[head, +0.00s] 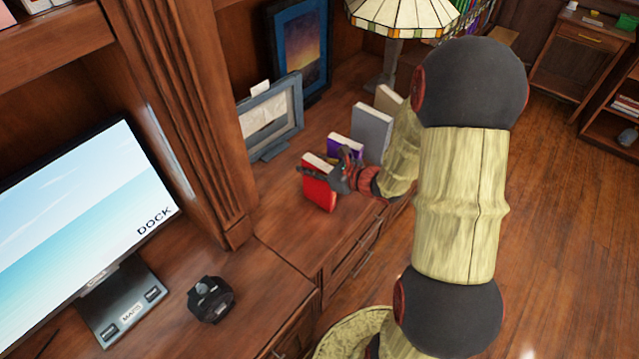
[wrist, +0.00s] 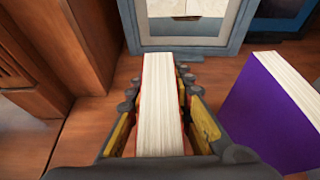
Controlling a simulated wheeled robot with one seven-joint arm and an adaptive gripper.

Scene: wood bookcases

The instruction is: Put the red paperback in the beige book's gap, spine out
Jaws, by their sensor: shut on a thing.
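The red paperback (head: 319,191) stands upright on the wooden cabinet top, at the near end of a loose row of books. The beige book (head: 388,100) stands at the far end of the row, partly hidden behind my arm. Whether there is a gap beside it is hard to tell. The red book's spine is not clearly visible.
A purple book (head: 345,147) stands just beyond the red one, to its right in the wrist view (wrist: 268,118). A grey book (head: 372,131) follows. A grey picture frame (head: 270,118), a sunset picture (head: 302,45) and a stained-glass lamp (head: 400,18) stand behind.

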